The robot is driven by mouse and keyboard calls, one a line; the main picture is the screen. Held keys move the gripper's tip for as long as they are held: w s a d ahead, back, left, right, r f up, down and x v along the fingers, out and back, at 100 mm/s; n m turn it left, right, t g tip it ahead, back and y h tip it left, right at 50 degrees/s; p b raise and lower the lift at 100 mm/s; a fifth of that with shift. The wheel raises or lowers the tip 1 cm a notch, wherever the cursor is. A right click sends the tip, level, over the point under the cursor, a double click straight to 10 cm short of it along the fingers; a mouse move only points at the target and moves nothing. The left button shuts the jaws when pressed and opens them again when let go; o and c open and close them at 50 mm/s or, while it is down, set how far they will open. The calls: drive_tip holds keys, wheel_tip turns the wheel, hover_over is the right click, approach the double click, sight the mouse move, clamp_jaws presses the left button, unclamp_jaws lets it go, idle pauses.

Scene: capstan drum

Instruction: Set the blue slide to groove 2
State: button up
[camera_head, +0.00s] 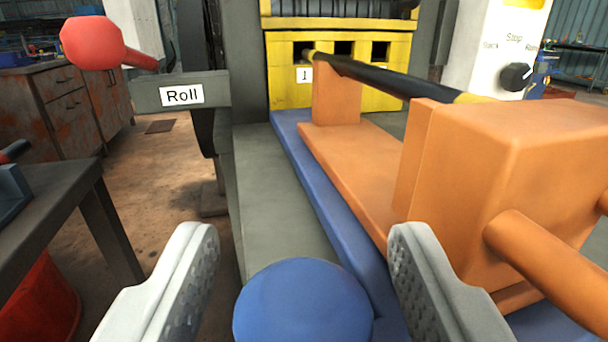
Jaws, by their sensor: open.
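The blue slide (318,200) is a long flat plate running away from me under an orange carriage (350,165). A round blue knob (302,305) is at its near end, at the bottom of the view. My gripper (303,245) is open, with one grey finger on each side of the knob; I cannot tell whether either touches it. The yellow panel (290,95) at the far end has several dark square openings. The label "1" (304,75) is under the leftmost opening; other labels are hidden. A black rod (385,80) on the carriage has its yellow tip at that leftmost opening.
A white post with a black "Stop" dial (515,76) is at right. The large orange block (520,150) with handle bars stands close to my right finger. A dark bench (60,200) is at left.

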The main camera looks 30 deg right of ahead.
sight(480, 253)
drive_tip(key=shift+x, duration=1.05)
clamp_jaws()
drive_tip(key=shift+s+d, duration=0.3)
drive_tip(key=shift+d, duration=0.65)
drive_tip(key=shift+s+d, duration=0.25)
drive_tip(key=shift+d, duration=0.7)
drive_tip(key=shift+s+d, duration=0.3)
drive_tip(key=shift+d, duration=0.65)
unclamp_jaws()
